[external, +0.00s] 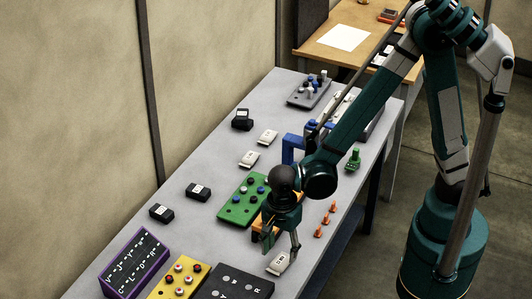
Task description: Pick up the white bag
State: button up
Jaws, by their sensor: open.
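Several small white items with dark markings lie on the grey table, and I cannot tell for certain which one is the white bag. One white item (279,264) lies near the table's front edge, just below my gripper. Two more white items, one farther back (268,137) and one nearer (249,160), lie toward the wall side. My gripper (281,247) points down, open, with its fingers apart above the front white item. Nothing shows between the fingers. I cannot tell the exact gap to the item.
A green board (238,208) with knobs and an orange block (257,222) sit beside my gripper. Yellow (178,284), black (240,284) and purple (133,264) panels fill the near end. Black boxes (198,191) lie at left.

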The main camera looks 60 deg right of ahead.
aim_at(280, 260)
jog(key=shift+f, duration=0.2)
dwell(0.3)
jog(key=shift+f, duration=2.5)
jog(key=c, duration=1)
